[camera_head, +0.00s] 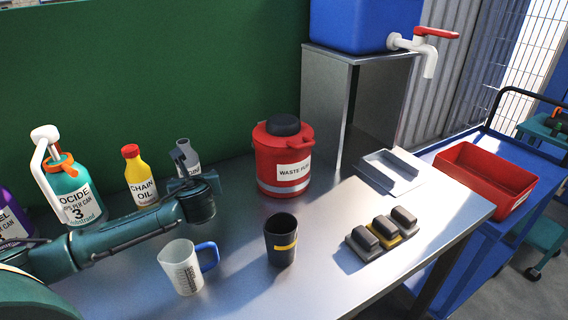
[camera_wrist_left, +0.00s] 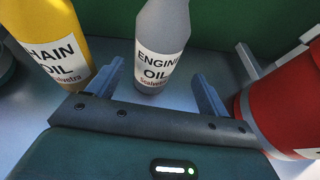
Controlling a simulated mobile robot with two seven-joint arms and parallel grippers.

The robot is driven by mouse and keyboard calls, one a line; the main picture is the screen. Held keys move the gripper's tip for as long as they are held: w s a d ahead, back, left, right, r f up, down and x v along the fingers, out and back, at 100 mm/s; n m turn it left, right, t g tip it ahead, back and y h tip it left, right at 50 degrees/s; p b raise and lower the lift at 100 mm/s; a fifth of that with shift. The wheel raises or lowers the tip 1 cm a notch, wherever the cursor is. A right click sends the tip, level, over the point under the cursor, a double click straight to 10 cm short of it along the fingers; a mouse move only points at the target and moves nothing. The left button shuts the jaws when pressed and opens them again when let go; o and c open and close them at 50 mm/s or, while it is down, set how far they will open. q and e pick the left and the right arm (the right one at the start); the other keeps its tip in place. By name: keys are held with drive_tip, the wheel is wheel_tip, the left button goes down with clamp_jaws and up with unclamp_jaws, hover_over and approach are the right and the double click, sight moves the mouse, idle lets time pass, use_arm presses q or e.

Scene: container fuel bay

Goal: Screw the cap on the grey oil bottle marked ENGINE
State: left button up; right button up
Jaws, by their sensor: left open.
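The grey oil bottle marked ENGINE (camera_wrist_left: 163,35) stands upright on the bench; its top is cut off in the left wrist view. In the head view the same bottle (camera_head: 184,147) is partly hidden behind my left gripper, and its small top looks dark grey. I cannot make out a separate cap in either view. My left gripper (camera_wrist_left: 156,75) is open, its fingers spread to either side of the bottle's lower part with nothing between them gripped; I cannot tell how far the bottle is from the palm. My right gripper is not in view.
A yellow chain oil bottle (camera_head: 140,180) stands left of the grey one, and a red waste canister (camera_head: 283,160) right. A measuring jug (camera_head: 183,268), a dark cup (camera_head: 281,243) and a tray of dark blocks (camera_head: 382,237) stand nearer. Bench between cup and blocks is clear.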

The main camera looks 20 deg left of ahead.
sight(183, 140)
use_arm(q)
drive_tip(key=shift+w+a, duration=0.1)
drive_tip(key=shift+w, duration=0.05)
drive_tip(key=shift+s+a+x, duration=0.1)
drive_tip(key=shift+a+x, duration=0.05)
drive_tip(key=shift+x, duration=1.2)
drive_tip(key=shift+s+a+x, duration=0.15)
drive_tip(key=shift+x, duration=1.15)
drive_tip(key=shift+c, duration=0.6)
drive_tip(key=c, duration=1.1)
drive_tip(key=shift+o, duration=0.2)
drive_tip(key=shift+r, duration=0.15)
drive_tip(key=shift+r+p, duration=0.4)
drive_tip(key=shift+r, duration=4.45)
